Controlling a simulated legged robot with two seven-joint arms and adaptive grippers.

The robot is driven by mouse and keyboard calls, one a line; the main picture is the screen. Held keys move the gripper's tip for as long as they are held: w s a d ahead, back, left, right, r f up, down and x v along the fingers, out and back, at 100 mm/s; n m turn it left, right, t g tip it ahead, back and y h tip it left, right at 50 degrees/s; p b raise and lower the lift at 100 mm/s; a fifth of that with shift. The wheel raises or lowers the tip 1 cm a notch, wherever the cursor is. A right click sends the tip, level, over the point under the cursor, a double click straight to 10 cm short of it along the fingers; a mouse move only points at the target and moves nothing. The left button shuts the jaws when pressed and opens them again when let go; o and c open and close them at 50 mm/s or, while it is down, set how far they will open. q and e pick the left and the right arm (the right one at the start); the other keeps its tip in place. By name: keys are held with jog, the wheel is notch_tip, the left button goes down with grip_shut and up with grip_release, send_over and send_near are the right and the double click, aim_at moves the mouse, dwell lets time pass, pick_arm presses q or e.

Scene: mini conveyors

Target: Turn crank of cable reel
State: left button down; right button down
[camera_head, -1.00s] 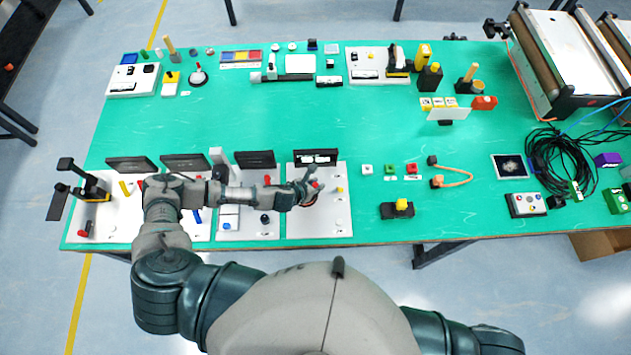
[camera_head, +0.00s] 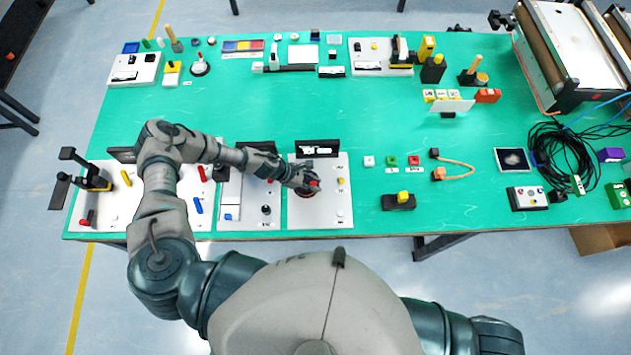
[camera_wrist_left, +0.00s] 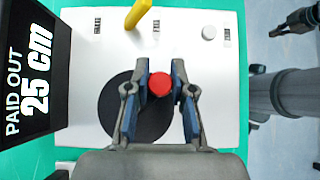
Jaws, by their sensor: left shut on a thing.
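The cable reel is a white panel (camera_head: 331,211) at the table's front edge, with a dark round disc (camera_wrist_left: 112,112) on it. A red crank knob (camera_wrist_left: 160,82) sits over the disc; it also shows in the head view (camera_head: 314,183). My left gripper (camera_wrist_left: 160,90) is shut on the red knob, with one finger on either side of it. A black display (camera_wrist_left: 32,65) beside the panel reads "PAID OUT 25 cm". A yellow handle (camera_wrist_left: 137,14) and a white round knob (camera_wrist_left: 208,32) stand on the panel. My right gripper is not in view.
Neighbouring white panels with levers (camera_head: 262,187) stand to the left. Small white, green and red buttons (camera_head: 391,161) and a black box with a yellow knob (camera_head: 398,201) lie to the right. The middle of the green table (camera_head: 260,115) is clear.

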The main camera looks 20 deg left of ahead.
pick_arm(q)
jog(key=shift+a+m+g, duration=0.2)
jog(key=shift+m+g, duration=0.1)
jog(key=shift+m, duration=0.2)
jog(key=c, duration=1)
grip_release()
jog(key=shift+o, duration=0.2)
jog(key=shift+a, duration=0.15)
jog(key=v, duration=1.2)
jog(key=shift+w+f, duration=0.15)
